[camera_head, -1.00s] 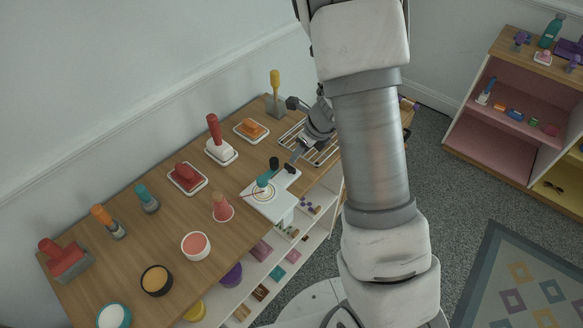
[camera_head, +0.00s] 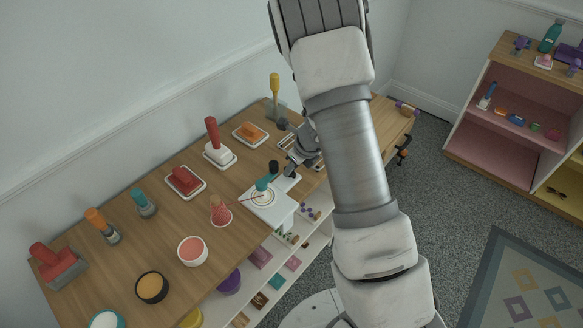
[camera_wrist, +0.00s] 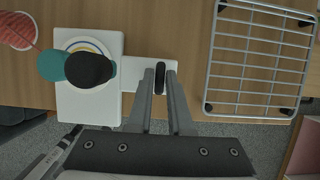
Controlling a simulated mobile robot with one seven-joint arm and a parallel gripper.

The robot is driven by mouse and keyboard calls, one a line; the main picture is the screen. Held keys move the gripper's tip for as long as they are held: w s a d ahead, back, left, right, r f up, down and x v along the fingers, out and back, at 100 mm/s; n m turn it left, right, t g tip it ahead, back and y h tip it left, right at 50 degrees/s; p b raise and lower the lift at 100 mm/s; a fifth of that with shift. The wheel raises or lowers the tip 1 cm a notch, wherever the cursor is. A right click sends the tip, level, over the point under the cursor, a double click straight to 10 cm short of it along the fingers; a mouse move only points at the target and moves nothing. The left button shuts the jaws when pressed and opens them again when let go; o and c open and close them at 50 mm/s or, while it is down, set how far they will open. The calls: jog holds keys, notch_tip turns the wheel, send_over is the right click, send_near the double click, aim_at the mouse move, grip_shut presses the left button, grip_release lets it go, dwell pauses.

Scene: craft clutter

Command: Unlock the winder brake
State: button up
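The white yarn winder (camera_head: 283,219) stands on the wooden table, with a teal part and a round dark knob on it. In the wrist view the winder (camera_wrist: 88,106) is at the left, and the dark knob (camera_wrist: 90,69) hides part of its round plate. A flat white arm runs from it to the right, with a slim black lever (camera_wrist: 160,76) on it, seemingly the brake. My gripper (camera_wrist: 160,72) has one finger on each side of this lever, with narrow gaps visible. In the head view my gripper (camera_head: 290,172) is over the winder's far side, its fingertips hard to make out.
A metal wire rack (camera_wrist: 258,62) lies just right of my gripper. Stamps and brushes line the back of the table, including a red-handled one (camera_head: 213,135). The table's front edge is close to the winder.

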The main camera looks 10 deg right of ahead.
grip_shut()
jog(key=shift+n, duration=0.4)
jog(key=n+g+y+p, duration=0.1)
jog(key=n, duration=0.2)
jog(key=shift+w+d+n, duration=0.1)
jog(key=shift+d+n, duration=0.05)
jog(key=shift+n, duration=0.25)
jog(key=n+g, duration=0.2)
jog(key=n, duration=0.2)
jog(key=shift+w+y, duration=0.1)
jog(key=shift+y, duration=0.2)
jog(key=n+g, duration=0.1)
jog(key=n, duration=0.4)
jog(key=shift+w+g, duration=0.15)
jog(key=shift+g, duration=0.25)
jog(key=n, duration=0.2)
jog(key=n+g, duration=0.1)
jog(key=n, duration=0.1)
jog(key=shift+g+h, duration=0.3)
jog(key=shift+h, duration=0.1)
jog(key=shift+n, duration=0.3)
